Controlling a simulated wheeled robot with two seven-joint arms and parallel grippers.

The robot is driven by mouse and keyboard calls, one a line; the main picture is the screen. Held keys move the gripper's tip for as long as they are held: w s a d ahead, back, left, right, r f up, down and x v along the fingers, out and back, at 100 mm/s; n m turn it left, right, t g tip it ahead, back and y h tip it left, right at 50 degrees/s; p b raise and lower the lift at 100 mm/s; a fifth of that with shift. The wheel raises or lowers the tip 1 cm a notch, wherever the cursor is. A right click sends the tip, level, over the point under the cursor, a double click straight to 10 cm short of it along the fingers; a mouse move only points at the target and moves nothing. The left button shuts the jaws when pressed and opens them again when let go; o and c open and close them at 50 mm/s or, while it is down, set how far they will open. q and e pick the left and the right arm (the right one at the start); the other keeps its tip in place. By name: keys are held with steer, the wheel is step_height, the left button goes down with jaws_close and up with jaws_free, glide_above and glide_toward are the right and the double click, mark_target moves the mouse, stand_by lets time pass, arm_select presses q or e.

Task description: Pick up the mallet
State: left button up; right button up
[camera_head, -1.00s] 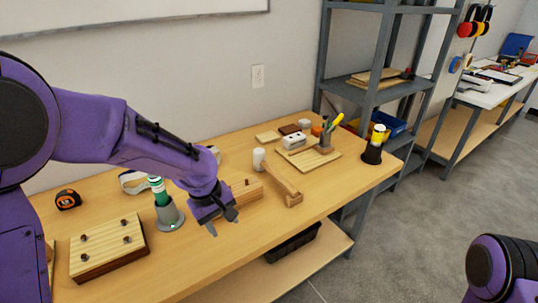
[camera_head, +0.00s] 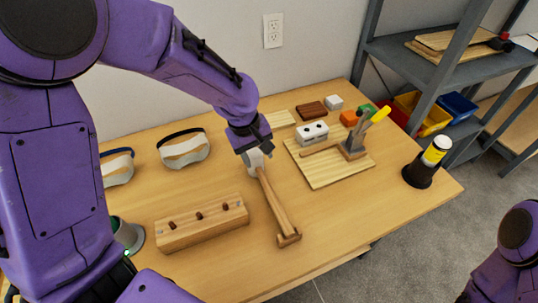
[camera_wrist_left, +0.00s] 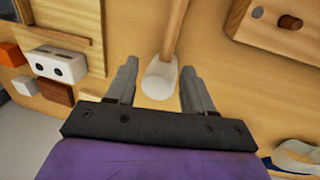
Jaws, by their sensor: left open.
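The mallet has a pale head (camera_wrist_left: 160,80) and a long wooden handle (camera_head: 275,203); it lies on the workbench. Its handle runs toward the front edge of the bench, with a small wooden block (camera_head: 289,239) at that end. My left gripper (camera_head: 257,162) is over the pale head and partly hides it in the head view. In the left wrist view my left gripper (camera_wrist_left: 160,84) is open, with one finger on each side of the head and visible gaps. My right gripper is out of view; only part of that arm shows.
A wooden block with pegs (camera_head: 202,222) lies left of the handle. Goggles (camera_head: 184,149) lie farther left. The bench's front right is clear.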

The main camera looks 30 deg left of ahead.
mark_target(261, 175)
arm_select(q)
steer(key=s+f, duration=0.1)
steer(key=f, duration=0.1)
steer(key=s+d+f, duration=0.1)
steer(key=s, duration=0.1)
steer(key=shift+f, duration=0.4)
steer(key=w+f, duration=0.2)
steer(key=f, duration=0.1)
steer(key=w+f, duration=0.1)
steer(key=f, duration=0.1)
steer(key=shift+d, duration=0.2)
steer(key=shift+s+r, duration=0.4)
steer(key=shift+s, duration=0.1)
steer(key=c, duration=0.3)
jaws_close()
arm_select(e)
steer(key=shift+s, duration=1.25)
